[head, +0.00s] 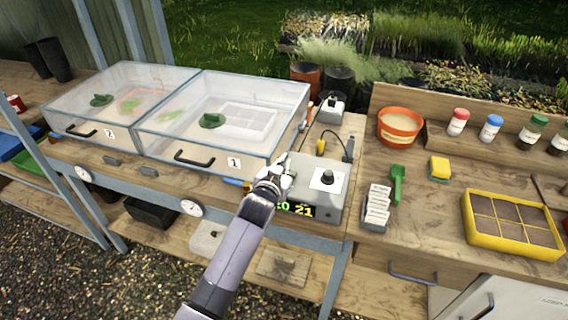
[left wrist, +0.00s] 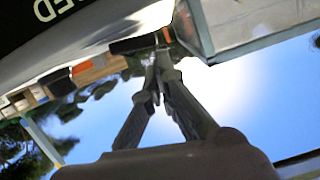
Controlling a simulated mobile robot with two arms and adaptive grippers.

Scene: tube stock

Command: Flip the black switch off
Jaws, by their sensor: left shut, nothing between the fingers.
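A grey control box (head: 306,188) stands on the bench to the right of tray 1. A black knob (head: 328,177) sits on a white plate on its top, and lit green-yellow digits show on its front. My left gripper (head: 281,163) is shut and empty over the box's left end, and hides part of it. In the left wrist view its closed fingertips (left wrist: 156,72) are close to a dark bar-like part (left wrist: 138,44). I cannot tell whether that part is the black switch, or whether the fingers touch it.
Clear lidded tray 1 (head: 193,147) is close on the left, with tray 2 (head: 72,126) beyond it. A small white box with a black top (head: 331,108) and a cable lie behind. Labels (head: 376,207), a green scoop (head: 396,184) and a yellow seed tray (head: 505,248) are on the right.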

